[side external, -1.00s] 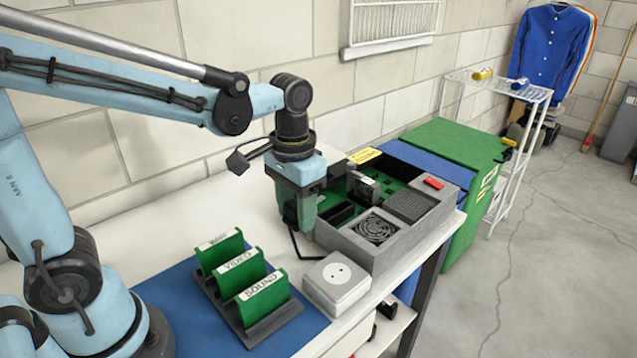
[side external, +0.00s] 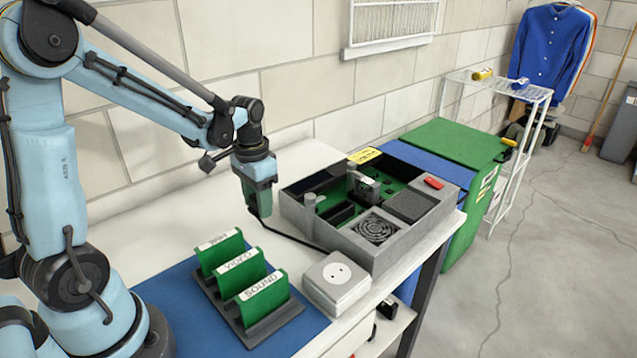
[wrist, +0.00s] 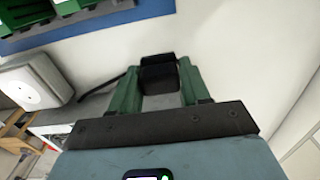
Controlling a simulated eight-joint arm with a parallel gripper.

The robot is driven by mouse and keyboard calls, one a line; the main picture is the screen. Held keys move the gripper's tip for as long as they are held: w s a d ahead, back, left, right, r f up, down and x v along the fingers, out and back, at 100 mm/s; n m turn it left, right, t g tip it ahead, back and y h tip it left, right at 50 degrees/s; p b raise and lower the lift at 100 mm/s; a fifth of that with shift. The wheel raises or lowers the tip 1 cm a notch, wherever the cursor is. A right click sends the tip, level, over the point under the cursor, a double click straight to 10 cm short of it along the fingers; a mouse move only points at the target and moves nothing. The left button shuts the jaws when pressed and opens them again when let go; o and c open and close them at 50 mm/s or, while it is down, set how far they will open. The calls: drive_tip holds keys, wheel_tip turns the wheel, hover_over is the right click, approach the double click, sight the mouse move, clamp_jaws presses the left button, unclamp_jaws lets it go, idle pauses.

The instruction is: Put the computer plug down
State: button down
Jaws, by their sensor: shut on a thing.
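My gripper (side external: 260,212) points down over the white table, just left of the grey computer case (side external: 385,252). In the wrist view its green fingers (wrist: 158,70) are shut on the black computer plug (wrist: 158,77). The plug is mostly hidden by the fingers in the side view. A black cable (side external: 300,240) runs from it toward the white socket box (side external: 338,282), which also shows in the wrist view (wrist: 30,85). I cannot tell whether the plug touches the table.
A rack of green cards (side external: 245,280) labelled VIDEO and SOUND stands on a blue mat (side external: 180,290) in front of my gripper. The white table (side external: 165,225) is clear behind and left of my gripper. The wall is close behind.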

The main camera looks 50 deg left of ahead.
sight(262, 231)
drive_tip(key=shift+f, duration=1.95)
drive_tip(key=shift+f, duration=0.6)
drive_tip(key=c, duration=0.5)
unclamp_jaws()
wheel_tip(262, 231, up, 13)
drive_tip(key=shift+d+r, duration=0.1)
drive_tip(key=shift+s+d+r, duration=0.15)
drive_tip(key=shift+d, duration=0.1)
drive_tip(key=shift+s+d+r+t, duration=0.1)
drive_tip(key=shift+s+d+t, duration=0.6)
drive_tip(key=shift+d+t, duration=0.75)
drive_tip(key=shift+s+d+f+t, duration=0.1)
drive_tip(key=shift+s+d+t, duration=0.75)
drive_tip(key=shift+d, duration=1.15)
drive_tip(key=shift+s+d+r+t, duration=0.1)
drive_tip(key=shift+s+d+t, duration=0.45)
drive_tip(key=shift+d+t, duration=0.95)
